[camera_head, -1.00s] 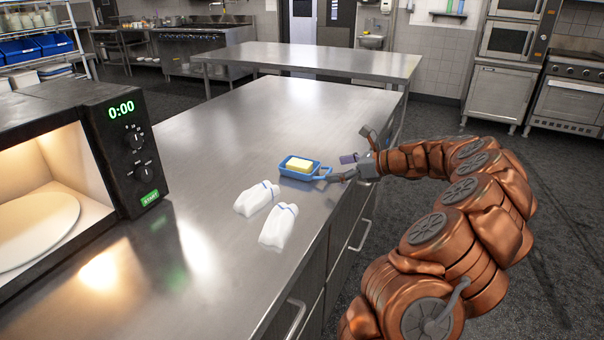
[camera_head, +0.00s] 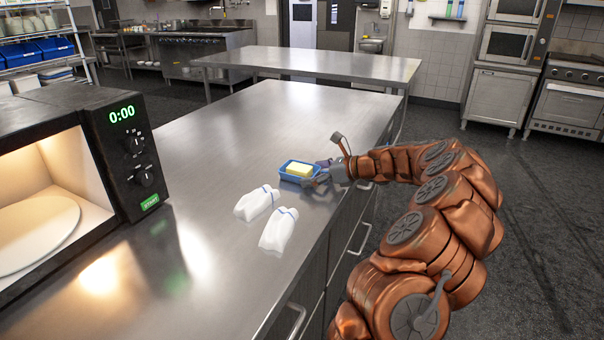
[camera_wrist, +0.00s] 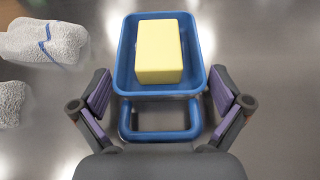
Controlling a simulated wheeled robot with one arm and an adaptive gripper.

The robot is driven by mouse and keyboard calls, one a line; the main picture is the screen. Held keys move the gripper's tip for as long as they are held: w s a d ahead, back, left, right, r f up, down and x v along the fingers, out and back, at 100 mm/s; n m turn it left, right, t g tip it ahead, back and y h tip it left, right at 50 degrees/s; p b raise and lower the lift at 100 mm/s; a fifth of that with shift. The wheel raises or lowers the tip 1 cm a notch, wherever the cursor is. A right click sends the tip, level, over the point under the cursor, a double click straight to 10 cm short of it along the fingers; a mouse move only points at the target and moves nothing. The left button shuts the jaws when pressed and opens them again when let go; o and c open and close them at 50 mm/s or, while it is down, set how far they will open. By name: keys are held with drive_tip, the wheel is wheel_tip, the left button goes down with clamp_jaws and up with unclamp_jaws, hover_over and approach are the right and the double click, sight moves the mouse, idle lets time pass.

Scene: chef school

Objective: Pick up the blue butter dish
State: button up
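The blue butter dish (camera_head: 289,175) sits on the steel counter near its right edge, with a yellow block of butter (camera_head: 299,169) in it. In the wrist view the dish (camera_wrist: 122,75) is ahead, and its loop handle (camera_wrist: 160,135) points toward my gripper. My gripper (camera_head: 319,171) is low over the counter at the dish's right side. In the wrist view my gripper (camera_wrist: 161,97) is open, with one purple-padded finger on each side of the handle and the dish's near end. A gap shows between the fingers and the dish.
Two white cloths (camera_head: 257,202) (camera_head: 279,229) lie on the counter just left and in front of the dish. A black microwave (camera_head: 130,150) with a lit, open interior stands at the left. The counter (camera_head: 250,120) behind the dish is clear.

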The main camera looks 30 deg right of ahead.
drive_tip(key=c, duration=1.1)
